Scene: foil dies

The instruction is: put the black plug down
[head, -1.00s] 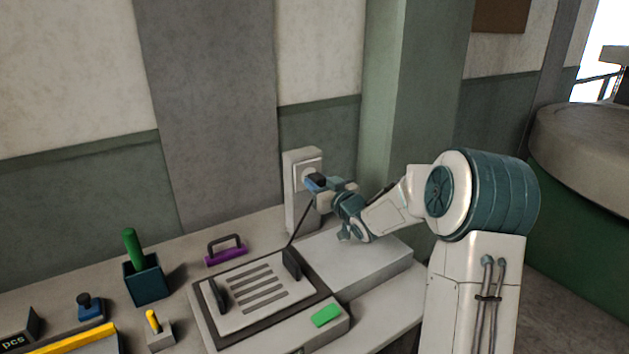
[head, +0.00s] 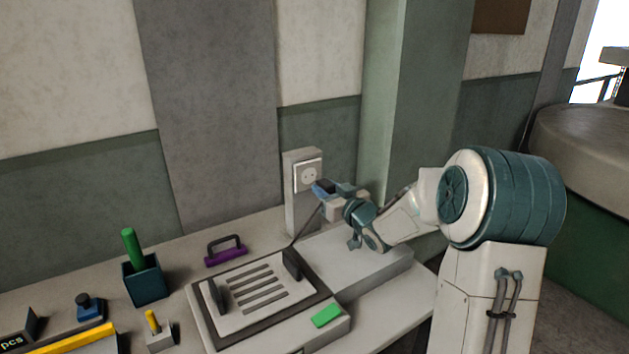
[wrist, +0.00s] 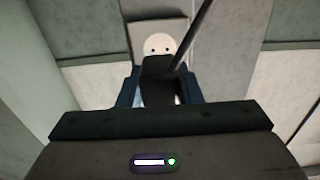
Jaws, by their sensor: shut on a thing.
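The black plug (wrist: 158,82) is between the fingers of my gripper (wrist: 158,92) in the wrist view, with its dark cord (wrist: 196,35) running off it. In the head view my gripper (head: 326,189) is shut on the plug, just in front of and below the white wall socket (head: 308,175). The socket's two holes show uncovered, and it also shows in the wrist view (wrist: 160,36) beyond the plug. The plug is apart from the socket. In the head view the fingers mostly hide the plug. The cord slants down to the grey machine (head: 262,292).
A light raised slab (head: 365,262) lies below my gripper, right of the machine with the green button (head: 326,315). A purple-based handle (head: 225,253), a dark holder with a green rod (head: 147,281) and a yellow-handled piece (head: 156,325) stand left on the bench.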

